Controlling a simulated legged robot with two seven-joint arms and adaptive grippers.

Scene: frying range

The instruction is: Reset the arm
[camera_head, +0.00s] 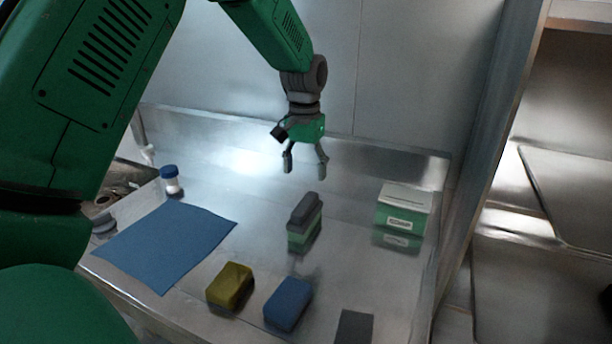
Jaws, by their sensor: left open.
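My left arm comes in from the upper left, green with grey joints, and bends down over the back of the steel counter (345,190). My left gripper (306,168) is open and empty, its two grey fingers pointing down. It hangs above the counter, behind a green block with a dark grey top (304,222), and appears to touch nothing. My right gripper is not in view.
A blue mat (165,245) lies at left, with a blue-capped bottle (171,180) behind it. A yellow sponge (230,285), a blue sponge (288,302) and a dark grey piece (353,327) are in front. A green-white box (403,208) stands at right. A wall rises behind.

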